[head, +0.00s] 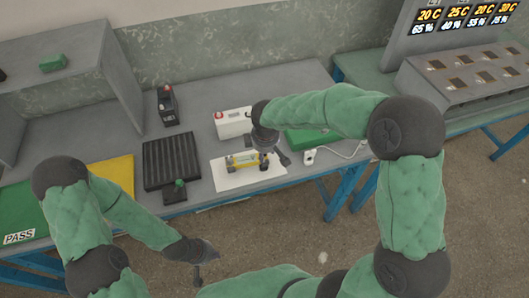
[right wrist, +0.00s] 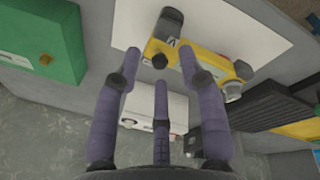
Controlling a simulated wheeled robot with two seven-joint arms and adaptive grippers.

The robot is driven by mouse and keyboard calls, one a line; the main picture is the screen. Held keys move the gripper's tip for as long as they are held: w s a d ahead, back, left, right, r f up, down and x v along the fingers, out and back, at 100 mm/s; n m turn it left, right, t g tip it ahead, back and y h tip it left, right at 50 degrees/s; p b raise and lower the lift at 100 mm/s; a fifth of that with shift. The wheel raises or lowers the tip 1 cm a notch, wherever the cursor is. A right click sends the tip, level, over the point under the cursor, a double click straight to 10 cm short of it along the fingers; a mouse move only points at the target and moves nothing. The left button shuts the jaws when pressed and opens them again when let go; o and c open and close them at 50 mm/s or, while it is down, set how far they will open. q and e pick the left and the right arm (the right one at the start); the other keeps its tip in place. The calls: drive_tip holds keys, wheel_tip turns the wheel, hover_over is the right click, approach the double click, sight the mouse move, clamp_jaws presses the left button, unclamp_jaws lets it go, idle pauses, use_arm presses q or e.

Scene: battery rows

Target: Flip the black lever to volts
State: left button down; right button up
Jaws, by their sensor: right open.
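A yellow tester (head: 247,160) with dark ends lies on a white sheet (head: 222,177) at the front of the bench. The right wrist view shows the yellow tester (right wrist: 210,64) close up, with a small "V" label. A dark knob-like part (right wrist: 159,61) sits beside that label; I cannot tell if it is the lever's tip. My right gripper (head: 277,150) is open over the tester, its fingers (right wrist: 160,70) spread around the end with the label. I cannot see contact. My left gripper (head: 206,263) is open and empty in front of the bench.
A black ribbed tray (head: 171,160), a black battery (head: 168,106) and a yellow mat (head: 113,177) are to the left. Bare bench lies between the batteries.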

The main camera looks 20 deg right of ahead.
drive_tip(key=v, duration=1)
drive_tip(key=shift+a+r, duration=0.1)
